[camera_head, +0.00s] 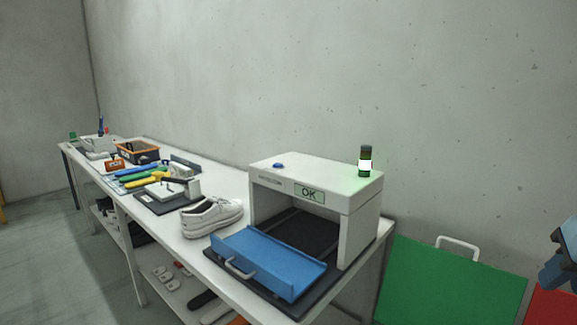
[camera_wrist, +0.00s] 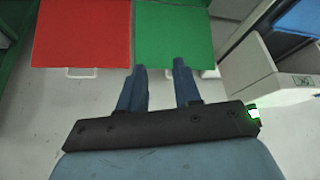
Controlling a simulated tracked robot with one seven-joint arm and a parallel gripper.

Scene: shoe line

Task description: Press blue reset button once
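The blue reset button (camera_head: 279,166) is a small round cap on the top left of a white machine (camera_head: 345,228). The machine stands at the near end of a long white table (camera_head: 222,178), and its front display (camera_head: 309,193) reads "OK". In the wrist view, my gripper (camera_wrist: 159,68) is open and empty, its two blue-grey fingers apart over the floor and the bins. The button does not show in the wrist view. In the head view, only a blue-grey part of my arm shows at the right edge, well away from the button.
A blue tray flap (camera_head: 268,262) juts out in front. A white shoe (camera_head: 212,216) and several tools lie farther left. A green bin (camera_head: 450,285) and a red bin (camera_wrist: 82,33) stand beyond the table end.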

